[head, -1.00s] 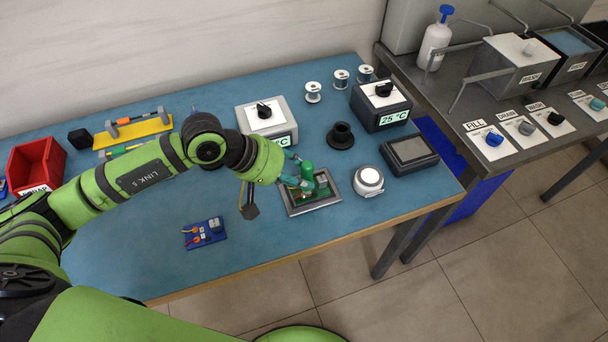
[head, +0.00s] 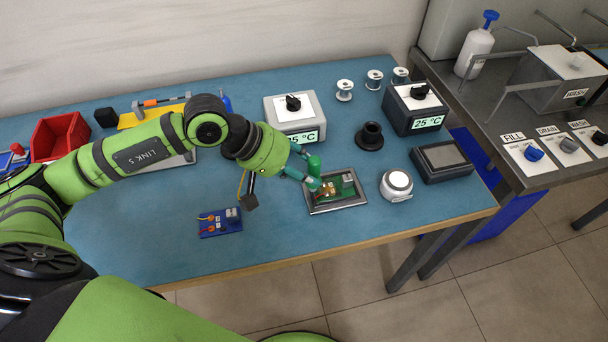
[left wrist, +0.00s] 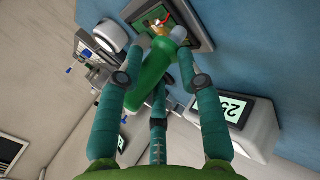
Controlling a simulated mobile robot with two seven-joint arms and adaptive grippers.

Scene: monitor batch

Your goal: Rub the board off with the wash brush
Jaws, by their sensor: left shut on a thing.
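The board (head: 348,187) is a green circuit board lying in a grey-rimmed tray (head: 342,207) near the table's front edge. My left gripper (head: 310,178) is shut on the green handle of the wash brush (head: 314,164), over the left part of the board. In the left wrist view the fingers (left wrist: 158,62) close around the brush handle (left wrist: 152,70). The brush's bristle end (left wrist: 158,27) points at the board (left wrist: 184,14). Whether the bristles touch it I cannot tell. My right gripper is out of view.
A round white-topped device (head: 396,184) stands just right of the tray. A blue module with connectors (head: 220,222) lies left of it. Behind are two temperature stations (head: 294,115) (head: 414,108), a black holder (head: 369,136) and solder spools (head: 344,90). A grey-topped box (head: 441,161) sits at right.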

